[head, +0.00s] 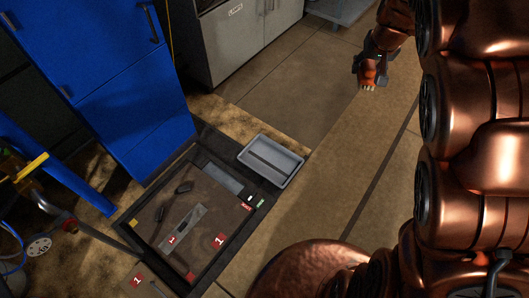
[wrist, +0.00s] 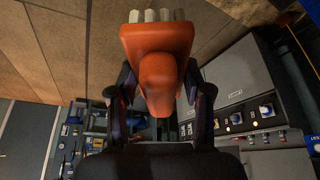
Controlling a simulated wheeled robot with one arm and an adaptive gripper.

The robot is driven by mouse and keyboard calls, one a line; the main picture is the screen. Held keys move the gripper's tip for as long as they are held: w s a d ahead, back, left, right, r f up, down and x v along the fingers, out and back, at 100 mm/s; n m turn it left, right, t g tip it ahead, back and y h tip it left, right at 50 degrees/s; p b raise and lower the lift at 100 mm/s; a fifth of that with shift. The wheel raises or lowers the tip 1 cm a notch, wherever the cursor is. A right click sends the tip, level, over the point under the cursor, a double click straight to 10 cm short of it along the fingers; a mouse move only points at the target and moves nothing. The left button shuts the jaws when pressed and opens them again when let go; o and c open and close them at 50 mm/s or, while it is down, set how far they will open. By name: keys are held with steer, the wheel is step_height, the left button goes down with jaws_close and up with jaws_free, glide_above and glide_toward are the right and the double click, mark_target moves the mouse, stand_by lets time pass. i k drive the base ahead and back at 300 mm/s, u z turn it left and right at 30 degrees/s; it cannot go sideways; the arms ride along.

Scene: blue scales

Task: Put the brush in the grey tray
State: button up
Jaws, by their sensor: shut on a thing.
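My gripper (head: 371,72) is at the upper right of the head view, well above the floor. It is shut on the brush (head: 367,86), whose orange-red body and pale bristles show below it. In the wrist view the two fingers of my gripper (wrist: 160,100) close on either side of the orange brush (wrist: 157,42), with several whitish bristle tufts at its far end. The grey tray (head: 261,171) is a shallow rectangular one near the middle of the head view, at the platform's upper right corner. The brush is apart from it, up and to the right.
A dark-rimmed platform (head: 222,262) holds dark handled items (head: 184,187) and a grey plate (head: 180,230) left of the tray. A tall blue cabinet (head: 105,90) and a grey cabinet (head: 235,45) stand behind. The floor (head: 335,135) right of the tray is clear.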

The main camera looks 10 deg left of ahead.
mark_target(276, 165)
steer(key=u, duration=0.65)
steer(key=i, duration=0.85)
steer(key=u, duration=0.75)
